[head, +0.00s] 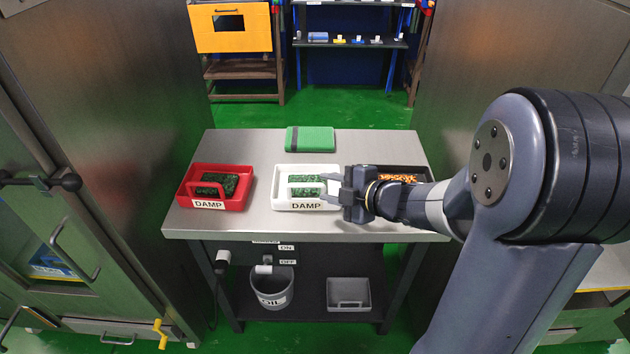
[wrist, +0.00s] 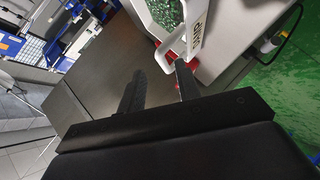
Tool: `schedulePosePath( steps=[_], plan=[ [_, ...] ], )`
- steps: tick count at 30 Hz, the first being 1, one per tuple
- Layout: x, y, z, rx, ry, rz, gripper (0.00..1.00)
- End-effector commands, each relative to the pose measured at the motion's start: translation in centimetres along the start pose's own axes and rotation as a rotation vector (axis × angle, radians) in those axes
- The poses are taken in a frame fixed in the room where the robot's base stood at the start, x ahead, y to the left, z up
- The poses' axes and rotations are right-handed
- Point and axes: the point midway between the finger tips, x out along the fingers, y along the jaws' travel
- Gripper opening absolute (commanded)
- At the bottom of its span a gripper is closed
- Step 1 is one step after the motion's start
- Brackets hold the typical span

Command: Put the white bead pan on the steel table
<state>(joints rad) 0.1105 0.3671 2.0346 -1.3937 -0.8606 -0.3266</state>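The white bead pan (head: 283,204) sits upright on the steel table (head: 257,222), between a red pan and a dark pan. It holds dark green beads, has a raised handle and carries a DAMP label. My gripper (head: 334,188) is at the pan's right end, with its fingers pointing left.
A red pan (head: 236,171) with green beads and a DAMP label stands left. A dark pan (head: 416,170) with orange beads is partly hidden behind my arm. A bucket (head: 272,292) and grey tray (head: 348,294) are below.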

Motion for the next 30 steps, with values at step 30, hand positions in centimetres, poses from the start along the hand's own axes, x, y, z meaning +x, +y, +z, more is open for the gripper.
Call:
schedulePosePath(
  steps=[30],
  plan=[
    [-2.5, 2.7, -2.6, 0.065, 0.054, 0.107, 0.32]
  ],
)
